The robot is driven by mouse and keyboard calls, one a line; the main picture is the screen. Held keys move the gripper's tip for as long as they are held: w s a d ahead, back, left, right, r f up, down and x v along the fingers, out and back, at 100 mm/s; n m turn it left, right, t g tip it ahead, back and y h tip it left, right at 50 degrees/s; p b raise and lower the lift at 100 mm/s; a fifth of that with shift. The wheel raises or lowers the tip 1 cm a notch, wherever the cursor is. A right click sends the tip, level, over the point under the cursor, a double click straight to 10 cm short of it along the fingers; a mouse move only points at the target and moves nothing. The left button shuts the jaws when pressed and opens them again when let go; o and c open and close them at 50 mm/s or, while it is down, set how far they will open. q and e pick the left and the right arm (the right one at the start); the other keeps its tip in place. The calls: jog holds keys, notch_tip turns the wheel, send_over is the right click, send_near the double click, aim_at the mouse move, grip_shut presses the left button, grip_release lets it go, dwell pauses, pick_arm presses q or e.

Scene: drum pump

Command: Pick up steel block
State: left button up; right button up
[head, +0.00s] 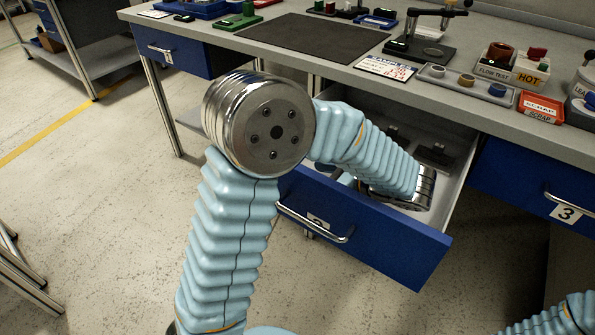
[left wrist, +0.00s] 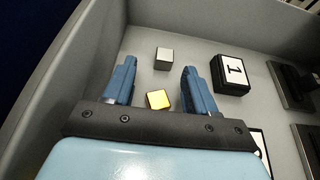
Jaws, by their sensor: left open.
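The steel block (left wrist: 163,58) is a small silver-grey cube on the floor of the open drawer (head: 385,238), in the left wrist view. My left gripper (left wrist: 158,68) is open and empty, its two blue fingers reaching toward the block. The block appears between and slightly beyond the fingertips, apart from both. A gold block (left wrist: 159,99) lies nearer the palm, between the fingers in the picture. In the head view my left arm reaches into the drawer and hides the fingers and the steel block. My right gripper is not in view.
A black block labelled 1 (left wrist: 232,75) stands close to the right finger. Dark metal pieces (left wrist: 290,84) lie farther right. The grey drawer walls enclose the hand. The workbench top (head: 310,68) overhangs the back and carries a black mat (head: 310,38), trays and an orange scrap bin (head: 540,108).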

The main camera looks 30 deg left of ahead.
pick_arm(q)
jog(key=x, duration=0.5)
jog(key=shift+w+r, duration=0.1)
jog(key=shift+w, duration=0.3)
jog(key=shift+d, duration=0.1)
grip_shut()
